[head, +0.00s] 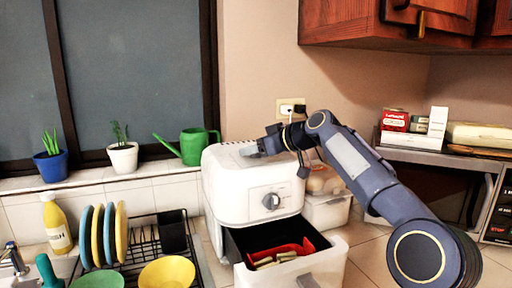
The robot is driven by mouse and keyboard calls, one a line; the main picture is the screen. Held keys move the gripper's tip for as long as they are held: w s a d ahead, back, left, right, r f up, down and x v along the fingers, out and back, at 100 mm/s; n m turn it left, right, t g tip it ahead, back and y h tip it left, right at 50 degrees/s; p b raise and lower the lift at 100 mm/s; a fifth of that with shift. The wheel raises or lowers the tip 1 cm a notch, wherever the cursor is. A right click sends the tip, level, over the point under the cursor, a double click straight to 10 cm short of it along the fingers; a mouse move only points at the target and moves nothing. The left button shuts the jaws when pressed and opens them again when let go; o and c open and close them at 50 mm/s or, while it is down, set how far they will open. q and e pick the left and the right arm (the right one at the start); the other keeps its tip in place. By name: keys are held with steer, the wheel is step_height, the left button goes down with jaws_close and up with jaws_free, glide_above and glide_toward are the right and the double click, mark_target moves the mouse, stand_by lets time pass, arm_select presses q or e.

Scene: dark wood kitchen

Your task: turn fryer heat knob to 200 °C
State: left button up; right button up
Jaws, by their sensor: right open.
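The white fryer (228,190) stands on the counter below the window. Its round grey heat knob (271,201) is on the front face, above the drawer. The marks around the knob are too small to read. The fryer's drawer (335,258) is pulled out, with a red liner and several pale pieces of food inside. My right gripper (250,151) is open and empty at the top of the fryer, above and behind the knob, not touching it. I cannot tell whether its fingertips touch the fryer's top. My left gripper is not in view.
A dish rack (150,232) with plates and bowls stands left of the fryer. A container of eggs (326,205) is to its right, behind my right arm. A green watering can (190,146) is on the sill behind. A wall socket (290,108) with a plug is above.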

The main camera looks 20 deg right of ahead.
steer(key=shift+c, duration=0.4)
steer(key=c, duration=0.9)
